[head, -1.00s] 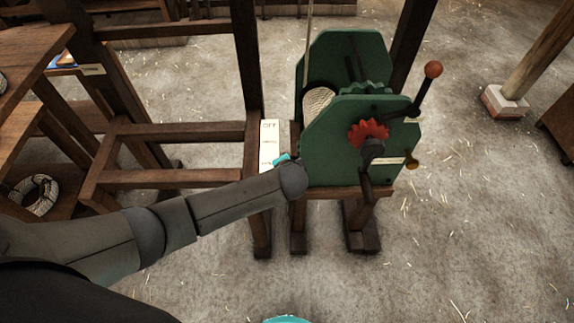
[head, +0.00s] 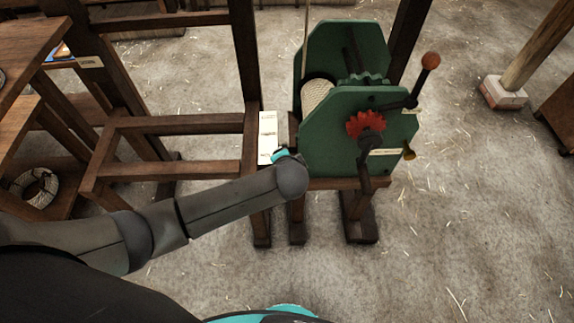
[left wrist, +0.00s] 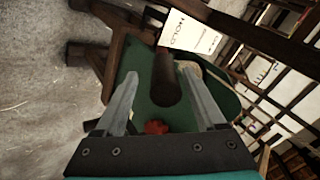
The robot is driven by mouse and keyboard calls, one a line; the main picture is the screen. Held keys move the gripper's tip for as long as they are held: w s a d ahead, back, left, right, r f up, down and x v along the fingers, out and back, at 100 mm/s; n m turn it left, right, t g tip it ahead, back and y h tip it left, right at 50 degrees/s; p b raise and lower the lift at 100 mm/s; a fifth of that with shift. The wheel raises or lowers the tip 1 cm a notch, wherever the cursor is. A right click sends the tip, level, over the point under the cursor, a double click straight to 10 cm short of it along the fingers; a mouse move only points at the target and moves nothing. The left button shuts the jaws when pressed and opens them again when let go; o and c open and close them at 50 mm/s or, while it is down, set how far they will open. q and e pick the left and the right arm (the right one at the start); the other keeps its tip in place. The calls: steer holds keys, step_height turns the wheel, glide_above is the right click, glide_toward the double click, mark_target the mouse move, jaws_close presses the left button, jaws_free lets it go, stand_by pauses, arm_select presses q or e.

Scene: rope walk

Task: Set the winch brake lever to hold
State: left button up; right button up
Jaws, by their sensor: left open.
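The green winch (head: 335,142) stands on a dark wooden frame, with a red toothed wheel (head: 366,123) on its side. In the left wrist view a dark round bar, apparently the brake lever's grip (left wrist: 165,80), sits between the fingers of my left gripper (left wrist: 160,80). The fingers are open, with gaps on both sides of it. The white label (left wrist: 190,34) beyond reads HOLD; in the head view the label strip (head: 268,135) is on the post left of the winch. There the lever is not distinguishable and my left fingers are hidden behind my arm. My right gripper is not in view.
A crank with an orange knob (head: 430,61) sticks out at the winch's right. A brass knob (head: 409,154) is below it. Wooden rails (head: 170,170) stand left of the winch, with a rope coil (head: 37,187) on a shelf. The floor at right is mostly clear.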

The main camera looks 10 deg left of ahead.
arm_select(q)
steer(key=p+v, duration=0.1)
steer(key=v, duration=0.9)
steer(key=shift+s+r, duration=0.25)
steer(key=shift+s, duration=0.05)
steer(key=shift+d, duration=0.1)
